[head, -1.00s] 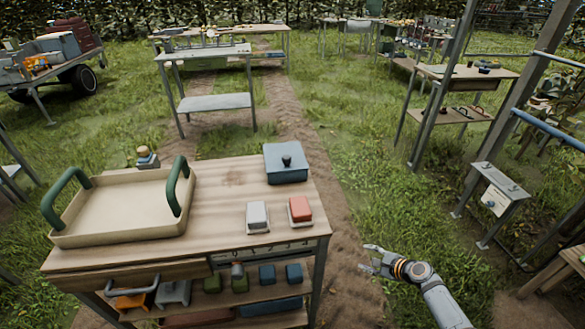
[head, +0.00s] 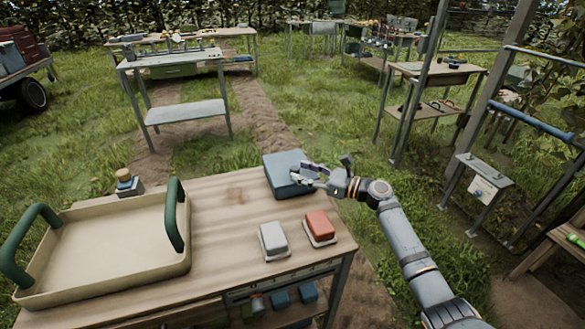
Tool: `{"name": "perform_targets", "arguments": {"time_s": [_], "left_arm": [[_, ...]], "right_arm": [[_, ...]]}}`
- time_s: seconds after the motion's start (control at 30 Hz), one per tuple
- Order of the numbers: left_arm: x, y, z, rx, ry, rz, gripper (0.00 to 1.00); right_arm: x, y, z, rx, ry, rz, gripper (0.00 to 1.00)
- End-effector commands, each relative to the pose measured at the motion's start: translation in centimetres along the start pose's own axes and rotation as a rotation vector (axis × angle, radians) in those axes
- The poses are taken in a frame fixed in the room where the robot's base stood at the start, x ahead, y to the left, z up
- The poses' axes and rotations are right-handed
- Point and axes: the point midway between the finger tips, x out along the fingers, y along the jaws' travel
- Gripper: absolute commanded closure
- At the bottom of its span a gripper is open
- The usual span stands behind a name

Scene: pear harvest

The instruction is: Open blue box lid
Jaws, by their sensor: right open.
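The blue box (head: 279,173) stands closed at the far right corner of the wooden table. My right gripper (head: 299,172) comes in from the right with its fingers at the box's top. The fingers are open. The dark knob on the lid is hidden behind the gripper, so I cannot tell whether the fingers are around it or touch it. The lid looks seated on the box. My left gripper is not in view.
The table's middle is clear. Grass lies beyond its right edge.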

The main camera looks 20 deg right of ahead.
Motion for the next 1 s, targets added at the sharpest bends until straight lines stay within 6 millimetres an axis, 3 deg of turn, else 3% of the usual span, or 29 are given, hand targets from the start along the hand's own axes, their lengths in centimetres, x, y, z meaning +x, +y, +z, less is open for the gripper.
{"name": "perform_targets", "arguments": {"time_s": [0.1, 0.23, 0.53, 0.9, 1.0], "left_arm": [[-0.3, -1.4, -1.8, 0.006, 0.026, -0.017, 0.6], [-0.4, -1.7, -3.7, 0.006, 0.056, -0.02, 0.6], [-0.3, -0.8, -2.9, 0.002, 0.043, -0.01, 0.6], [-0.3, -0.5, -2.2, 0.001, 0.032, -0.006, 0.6], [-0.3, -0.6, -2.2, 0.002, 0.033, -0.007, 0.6]], "right_arm": [[2.1, 0.0, 0.1, 0.001, -0.001, 0.001, 0.48], [3.3, 0.0, 0.0, 0.0, 0.001, 0.001, 0.48], [3.6, 0.0, -0.1, -0.001, 0.002, 0.001, 0.48], [3.6, 0.0, -0.1, -0.001, 0.002, 0.0, 0.97], [3.6, 0.0, -0.1, -0.001, 0.002, 0.0, 1.0]]}}
